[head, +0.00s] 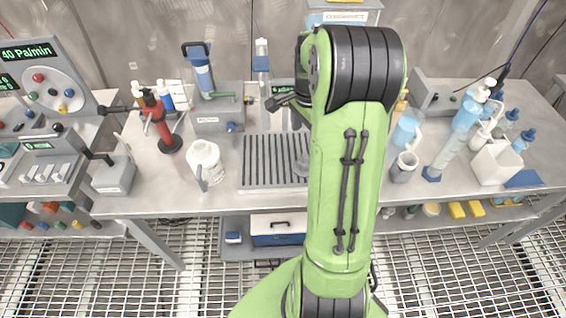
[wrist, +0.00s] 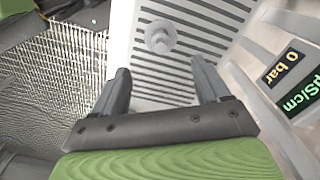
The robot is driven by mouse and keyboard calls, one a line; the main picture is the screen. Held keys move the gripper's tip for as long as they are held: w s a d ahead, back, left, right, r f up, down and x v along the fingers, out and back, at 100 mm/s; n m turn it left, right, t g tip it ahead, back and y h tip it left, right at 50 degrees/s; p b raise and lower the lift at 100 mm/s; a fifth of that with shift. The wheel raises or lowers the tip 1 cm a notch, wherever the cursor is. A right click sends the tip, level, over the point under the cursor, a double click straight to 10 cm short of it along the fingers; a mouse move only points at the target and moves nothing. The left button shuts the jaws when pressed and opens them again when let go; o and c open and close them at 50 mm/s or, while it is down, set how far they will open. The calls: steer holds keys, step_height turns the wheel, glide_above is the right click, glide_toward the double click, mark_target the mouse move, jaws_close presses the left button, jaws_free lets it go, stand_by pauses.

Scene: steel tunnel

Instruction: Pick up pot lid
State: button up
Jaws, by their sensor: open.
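A small round grey piece with a raised middle, which looks like the pot lid (wrist: 159,36), lies on a slotted light-grey drain tray (wrist: 212,14). In the wrist view it is beyond my gripper (wrist: 160,72), roughly in line with the gap between the fingers. The fingers are apart with nothing between them, and they do not touch the lid. In the head view the lid (head: 302,166) shows at the right part of the tray (head: 262,189), partly hidden by my green arm. My fingers are hidden behind the arm there.
A white jug (head: 205,162) stands left of the tray, with a red and black stand (head: 160,122) behind it. A grey mug (head: 403,168) and a tall cylinder (head: 447,155) stand to the right. Instruments with displays (wrist: 291,70) border the tray. Bare bench shows left of the jug.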

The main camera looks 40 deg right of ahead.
mark_target(305, 156)
steer(key=f+b, duration=0.1)
steer(key=f, duration=0.3)
steer(key=f+b, duration=0.1)
steer(key=f, duration=0.3)
steer(key=f+b, duration=0.1)
steer(key=f, duration=0.3)
steer(key=shift+d+f, duration=0.1)
steer(key=shift+d, duration=0.25)
steer(key=c, duration=1)
step_height(305, 156, up, 10)
steer(key=shift+r+p, duration=0.1)
steer(key=shift+p, duration=1.1)
steer(key=shift+c, duration=0.2)
